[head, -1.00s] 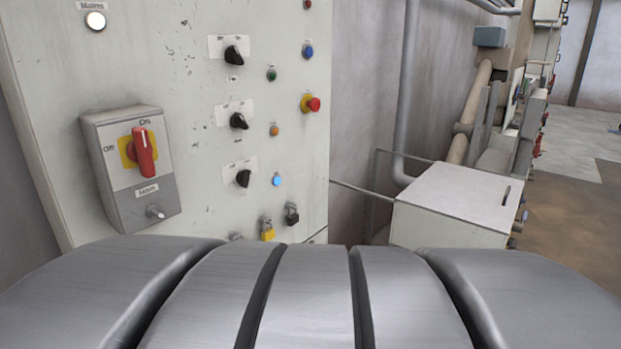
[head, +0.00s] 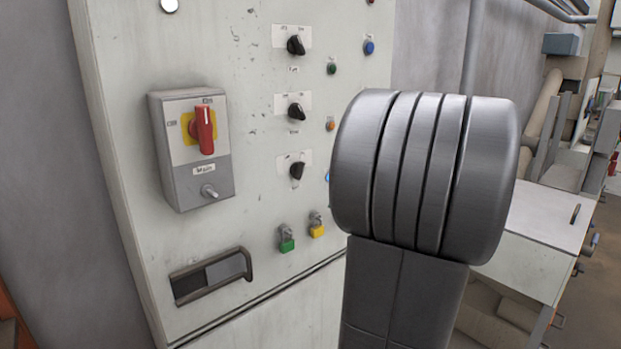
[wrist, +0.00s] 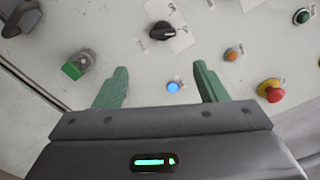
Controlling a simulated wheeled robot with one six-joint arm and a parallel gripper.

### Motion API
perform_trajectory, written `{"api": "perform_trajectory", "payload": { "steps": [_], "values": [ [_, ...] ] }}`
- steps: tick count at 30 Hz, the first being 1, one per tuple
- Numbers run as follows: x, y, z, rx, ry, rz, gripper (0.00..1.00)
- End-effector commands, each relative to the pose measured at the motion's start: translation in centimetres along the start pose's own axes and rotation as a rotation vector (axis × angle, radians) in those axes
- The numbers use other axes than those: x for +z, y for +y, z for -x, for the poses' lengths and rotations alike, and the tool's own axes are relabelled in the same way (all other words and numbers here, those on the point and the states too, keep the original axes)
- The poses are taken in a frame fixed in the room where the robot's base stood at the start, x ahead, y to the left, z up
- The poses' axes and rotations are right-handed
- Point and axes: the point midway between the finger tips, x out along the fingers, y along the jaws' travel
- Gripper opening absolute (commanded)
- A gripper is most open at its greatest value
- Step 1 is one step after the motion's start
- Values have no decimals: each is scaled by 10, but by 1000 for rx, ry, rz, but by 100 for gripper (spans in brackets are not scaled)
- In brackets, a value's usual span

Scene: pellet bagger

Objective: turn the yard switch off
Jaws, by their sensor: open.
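Three black rotary switches stand in a column on the pale panel: top (head: 296,45), middle (head: 296,111) and lowest (head: 297,170). Their labels are too small to read, so I cannot tell which is the yard switch. A black rotary switch (wrist: 163,31) also shows in the wrist view, ahead of my gripper (wrist: 160,72). It looks like the lowest one, beside a lit blue lamp (wrist: 173,87). My gripper's green fingers are apart with nothing between them. In the head view the gripper is hidden behind my arm.
A grey box labelled Main with a red handle (head: 204,130) is at left. A red mushroom button (wrist: 270,90) is right of my fingers. A white cabinet (head: 540,216) stands at right.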

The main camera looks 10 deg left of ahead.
Motion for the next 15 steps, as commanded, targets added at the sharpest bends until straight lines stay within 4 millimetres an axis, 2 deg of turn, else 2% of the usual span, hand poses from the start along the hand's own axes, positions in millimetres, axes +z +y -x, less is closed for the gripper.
{"api": "perform_trajectory", "payload": {
  "steps": [7, 15],
  "values": [
    [1, -5, -23, -12, -8, -5, 65],
    [2, -6, -80, -10, -9, -6, 65]
  ]
}}
